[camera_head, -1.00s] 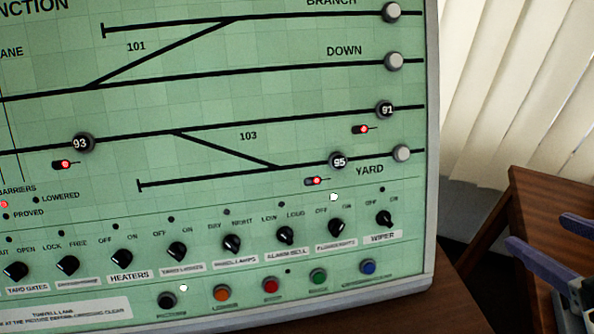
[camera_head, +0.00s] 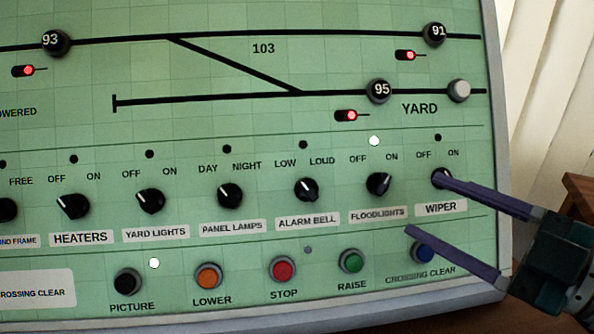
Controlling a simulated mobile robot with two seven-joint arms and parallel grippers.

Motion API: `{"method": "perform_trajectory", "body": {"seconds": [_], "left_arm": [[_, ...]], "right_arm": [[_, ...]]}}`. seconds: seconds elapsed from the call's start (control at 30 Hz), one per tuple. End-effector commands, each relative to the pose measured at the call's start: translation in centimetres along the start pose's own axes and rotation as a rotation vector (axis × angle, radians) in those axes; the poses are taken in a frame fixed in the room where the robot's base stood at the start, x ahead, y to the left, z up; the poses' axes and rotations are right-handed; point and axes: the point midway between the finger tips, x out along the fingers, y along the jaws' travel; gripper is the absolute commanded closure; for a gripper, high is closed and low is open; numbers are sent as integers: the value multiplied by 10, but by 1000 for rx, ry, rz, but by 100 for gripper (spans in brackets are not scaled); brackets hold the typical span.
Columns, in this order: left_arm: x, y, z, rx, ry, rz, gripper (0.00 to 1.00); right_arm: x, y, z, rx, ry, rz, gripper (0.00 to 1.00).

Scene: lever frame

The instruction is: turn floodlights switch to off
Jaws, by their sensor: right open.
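The floodlights switch (camera_head: 379,184) is a black rotary knob on the green panel. Its pointer is turned to the upper right, toward ON. The lamp (camera_head: 374,141) above it glows white. The FLOODLIGHTS label (camera_head: 378,215) sits below the knob. My right gripper (camera_head: 424,207) is open and empty, in from the right in front of the panel. Its upper fingertip overlaps the wiper knob (camera_head: 438,175) in the picture, and its lower one sits below the labels. It is right of and below the floodlights knob; I cannot tell whether it touches the panel. My left gripper is out of view.
The alarm bell knob (camera_head: 306,189) is close on the left of the floodlights knob. Below are the green RAISE button (camera_head: 351,261), the red STOP button (camera_head: 282,269) and a blue button (camera_head: 423,251) near the lower finger. The panel's grey frame (camera_head: 499,150) is at right.

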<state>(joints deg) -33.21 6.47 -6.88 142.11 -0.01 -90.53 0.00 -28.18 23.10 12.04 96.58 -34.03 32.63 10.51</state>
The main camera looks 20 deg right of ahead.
Motion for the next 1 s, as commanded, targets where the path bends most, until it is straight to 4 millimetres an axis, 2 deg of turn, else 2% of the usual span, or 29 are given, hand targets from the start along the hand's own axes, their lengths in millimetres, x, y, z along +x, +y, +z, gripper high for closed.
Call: {"method": "perform_trajectory", "body": {"seconds": [0.1,0.3,0.43,0.7,1.0], "left_arm": [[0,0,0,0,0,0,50],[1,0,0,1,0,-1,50],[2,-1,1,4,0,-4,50],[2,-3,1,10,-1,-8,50],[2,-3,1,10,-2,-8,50]], "right_arm": [[25,1,0,-1,2,2,32],[53,0,0,0,0,2,32],[60,0,0,1,-1,2,32],[61,0,0,2,-2,1,32],[61,0,0,1,-1,1,66]]}}
